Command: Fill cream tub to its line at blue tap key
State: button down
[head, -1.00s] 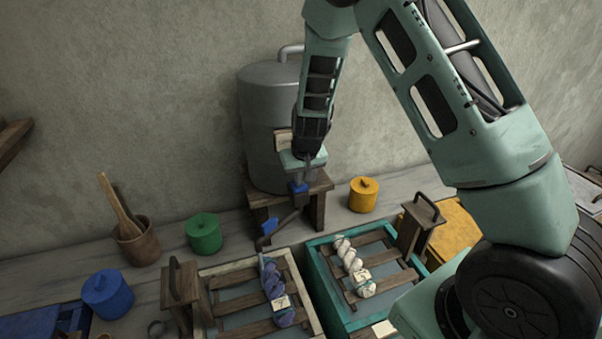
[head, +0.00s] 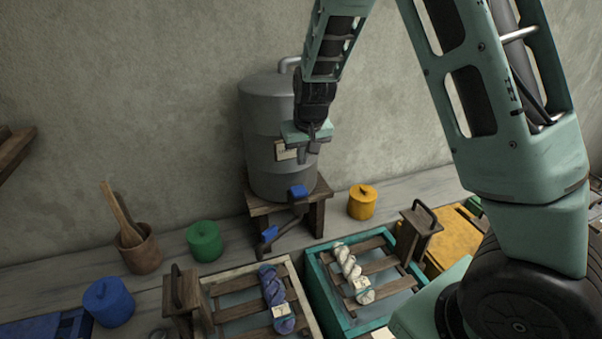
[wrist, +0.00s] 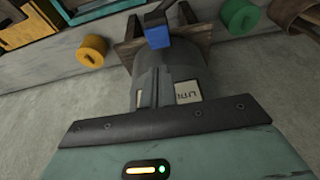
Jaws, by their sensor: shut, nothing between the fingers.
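The cream-rimmed tub (head: 308,311) stands at front centre with wooden slats and a blue-purple skein across it. A grey-blue surface shows between the slats; I cannot make out its line. The blue tap key (head: 298,191) sits low on the grey tank (head: 265,125), and shows at the top of the wrist view (wrist: 158,36). A dark spout with a blue piece (head: 270,234) slopes down towards the tub; no stream can be made out. My gripper (head: 308,152) is shut and empty, above the key and apart from it, in front of the tank's label.
A teal tub (head: 318,290) with a white skein stands right of the cream tub. Green (head: 204,241), yellow (head: 361,202) and blue (head: 108,302) lidded pots stand around, with a wooden mortar (head: 140,252) at left. The tank rests on a wooden stand (head: 316,212).

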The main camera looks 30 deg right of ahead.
jog(key=shift+v, duration=1.35)
jog(key=shift+w, duration=0.1)
jog(key=s+a+f+n+g+y+b, duration=0.25)
jog(key=s+a+n+b, duration=0.2)
jog(key=s+a, duration=1)
jog(key=s+a+f+n+b, duration=0.1)
jog(key=s+a+n+b, duration=0.1)
jog(key=s, duration=0.6)
jog(key=s+a+f+n+g+h+b, duration=0.1)
jog(key=s+a+f+n+b, duration=0.1)
jog(key=s, duration=0.7)
jog(key=a+n, duration=0.1)
jog(key=a, duration=0.1)
jog(key=shift+s+a+f+b, duration=0.3)
jog(key=shift+a+f+b, duration=0.05)
jog(key=shift+a, duration=0.05)
